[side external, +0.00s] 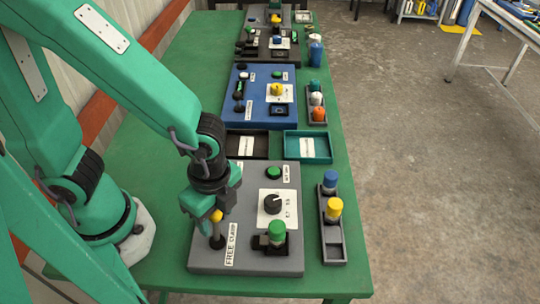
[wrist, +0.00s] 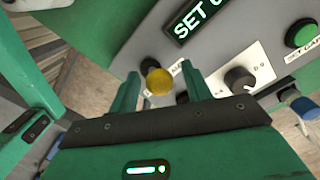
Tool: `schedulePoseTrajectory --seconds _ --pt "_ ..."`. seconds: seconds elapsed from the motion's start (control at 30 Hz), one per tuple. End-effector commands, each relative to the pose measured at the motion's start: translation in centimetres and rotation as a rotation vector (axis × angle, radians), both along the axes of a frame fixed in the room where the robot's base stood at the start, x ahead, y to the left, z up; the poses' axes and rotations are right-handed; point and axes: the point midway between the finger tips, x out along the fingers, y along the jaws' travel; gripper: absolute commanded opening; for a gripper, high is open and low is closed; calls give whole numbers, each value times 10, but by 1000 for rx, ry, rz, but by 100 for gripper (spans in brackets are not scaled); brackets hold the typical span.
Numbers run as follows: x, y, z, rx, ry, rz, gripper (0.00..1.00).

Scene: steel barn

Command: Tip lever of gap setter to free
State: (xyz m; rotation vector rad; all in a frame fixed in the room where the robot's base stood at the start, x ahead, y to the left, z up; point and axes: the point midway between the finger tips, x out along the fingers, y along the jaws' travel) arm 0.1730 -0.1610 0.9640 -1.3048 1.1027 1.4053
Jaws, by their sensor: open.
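The gap setter is a grey panel (side external: 205,256) on the near part of the green bench. Its lever has a yellow knob (side external: 216,215) on a dark stem; in the wrist view the knob (wrist: 158,82) shows too. A white FREE/CLAMP label (side external: 231,244) lies just right of the lever. I cannot tell which end the lever leans toward. My gripper (side external: 209,208) is over the lever, pointing down and open. In the wrist view the knob shows between its two fingers, with gaps on both sides. A green-capped piece (side external: 277,230) sits in a black holder on the panel.
The panel also has a black dial (side external: 272,204), a green button (side external: 274,172) and a lit display (wrist: 195,20). A dark rack (side external: 333,252) with blue and yellow-capped pieces stands to its right. Two trays, black (side external: 240,154) and teal (side external: 290,154), and a blue panel (side external: 240,112) lie beyond.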

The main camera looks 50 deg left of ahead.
Motion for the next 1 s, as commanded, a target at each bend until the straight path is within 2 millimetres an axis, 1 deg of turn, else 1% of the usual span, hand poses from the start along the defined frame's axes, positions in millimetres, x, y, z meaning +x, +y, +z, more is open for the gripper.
schedulePoseTrajectory --seconds 0.03,0.17,0.2,0.23,0.27,0.63,0.87,0.9,0.97,1.0 --pt "0 0 0 0 0 0 43" --pt "0 0 0 0 0 0 17" --pt "0 0 0 0 0 0 9" --pt "0 0 0 0 0 0 3" --pt "0 0 0 0 0 0 0" --pt "-6 -6 3 -1 -5 5 0" --pt "-6 -6 3 -1 -5 6 0" --pt "-6 -6 3 -1 -5 6 34" --pt "-6 -6 3 0 -3 6 46" --pt "-6 -6 3 0 -3 6 48"
